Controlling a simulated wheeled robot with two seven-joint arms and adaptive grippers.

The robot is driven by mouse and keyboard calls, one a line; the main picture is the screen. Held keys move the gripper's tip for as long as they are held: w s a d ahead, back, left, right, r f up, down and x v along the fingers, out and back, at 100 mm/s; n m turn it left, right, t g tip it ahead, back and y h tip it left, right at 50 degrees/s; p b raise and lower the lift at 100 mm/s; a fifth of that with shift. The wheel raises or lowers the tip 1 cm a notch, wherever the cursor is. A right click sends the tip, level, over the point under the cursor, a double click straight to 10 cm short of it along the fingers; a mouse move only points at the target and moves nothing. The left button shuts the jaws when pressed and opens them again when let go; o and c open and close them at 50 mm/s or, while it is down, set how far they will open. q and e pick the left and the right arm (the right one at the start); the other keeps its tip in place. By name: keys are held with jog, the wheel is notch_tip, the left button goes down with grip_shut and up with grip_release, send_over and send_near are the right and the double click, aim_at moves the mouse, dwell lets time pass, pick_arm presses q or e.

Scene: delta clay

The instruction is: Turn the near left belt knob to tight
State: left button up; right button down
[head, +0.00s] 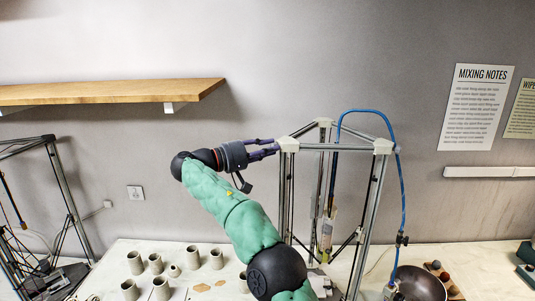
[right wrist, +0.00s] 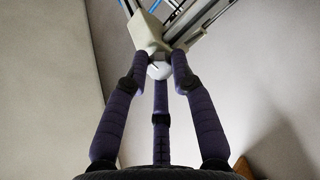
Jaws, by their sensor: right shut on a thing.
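The delta clay printer (head: 383,146) stands on the bench, with pale corner pieces at the top of its metal posts. My right gripper (head: 276,148) reaches from the left to its near left top corner (head: 289,144). In the right wrist view, my three purple fingers (right wrist: 159,62) close around a small white belt knob (right wrist: 158,71) just below the pale corner piece (right wrist: 148,31). The knob's marking and its turned position cannot be made out. In the head view the knob cannot be told apart from the fingertips. My left gripper is out of view.
A blue hose (head: 402,190) loops over the printer's right side. Several grey clay cups (head: 193,257) stand on the bench left of my arm. A second frame (head: 62,200) stands far left. A wooden shelf (head: 110,92) hangs above. A dark bowl (head: 418,284) sits at right.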

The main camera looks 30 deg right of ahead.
jog(key=shift+m+b, duration=1.3)
jog(key=shift+m, duration=3.9)
jog(key=c, duration=1)
grip_release()
jog(key=shift+w, duration=0.1)
jog(key=shift+c, duration=0.2)
jog(key=a, duration=0.7)
jog(key=shift+w+a+f+g, duration=0.2)
jog(key=shift+w+a+g, duration=0.05)
jog(key=shift+g, duration=0.05)
